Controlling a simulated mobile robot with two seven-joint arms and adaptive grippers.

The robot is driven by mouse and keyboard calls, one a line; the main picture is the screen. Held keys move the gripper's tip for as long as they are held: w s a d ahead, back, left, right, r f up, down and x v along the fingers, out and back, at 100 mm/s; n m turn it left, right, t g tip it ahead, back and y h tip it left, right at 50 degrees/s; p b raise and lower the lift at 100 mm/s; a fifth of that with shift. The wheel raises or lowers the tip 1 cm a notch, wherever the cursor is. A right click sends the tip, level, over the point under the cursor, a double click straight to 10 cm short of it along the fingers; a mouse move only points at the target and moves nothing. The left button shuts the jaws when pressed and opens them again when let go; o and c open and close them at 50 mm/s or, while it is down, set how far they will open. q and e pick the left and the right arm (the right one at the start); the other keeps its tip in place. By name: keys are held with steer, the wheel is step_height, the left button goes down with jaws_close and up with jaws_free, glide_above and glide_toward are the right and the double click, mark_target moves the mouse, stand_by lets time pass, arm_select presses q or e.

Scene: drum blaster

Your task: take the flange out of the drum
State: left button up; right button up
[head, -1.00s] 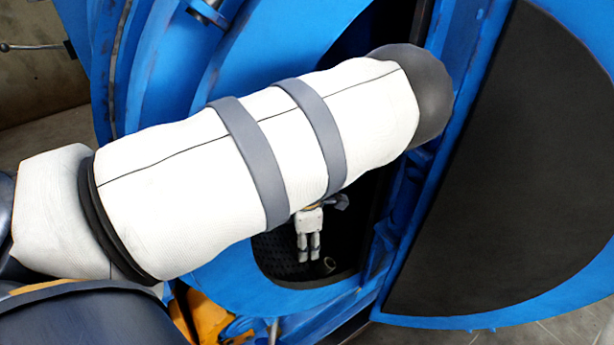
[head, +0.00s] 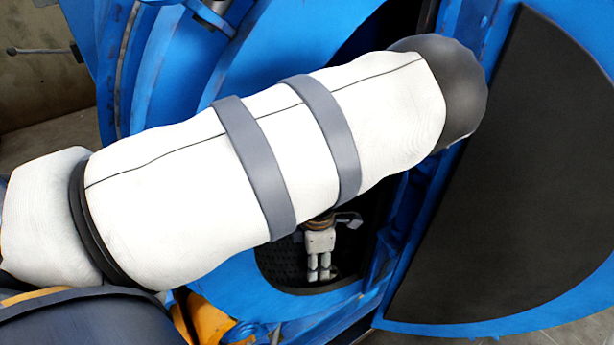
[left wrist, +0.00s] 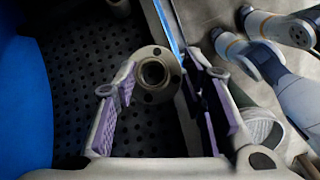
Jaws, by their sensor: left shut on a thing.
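The flange (left wrist: 172,72) is a dull metal ring with a round centre hole and small bolt holes in its rim. It is in the left wrist view, between the purple pads of my left gripper (left wrist: 163,70). The left gripper is shut on it. In the head view my left gripper (head: 319,272) reaches down inside the drum (head: 235,285) near its dark perforated floor. The flange is mostly hidden by the fingers there. I cannot tell whether it still touches the floor. My right gripper is not in view.
The blue drum opening is close around my left arm. A blue door with a black lining (head: 500,180) stands open on the right. The black perforated floor (left wrist: 75,90) has clear room left of the flange. Yellow parts (head: 205,318) show below the opening.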

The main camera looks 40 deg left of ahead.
arm_select(q)
steer(key=s+d, duration=0.4)
steer(key=d, duration=0.9)
steer(key=s+d+b, duration=0.1)
steer(key=s+d, duration=0.2)
steer(key=d, duration=1.1)
steer(key=shift+s, duration=0.4)
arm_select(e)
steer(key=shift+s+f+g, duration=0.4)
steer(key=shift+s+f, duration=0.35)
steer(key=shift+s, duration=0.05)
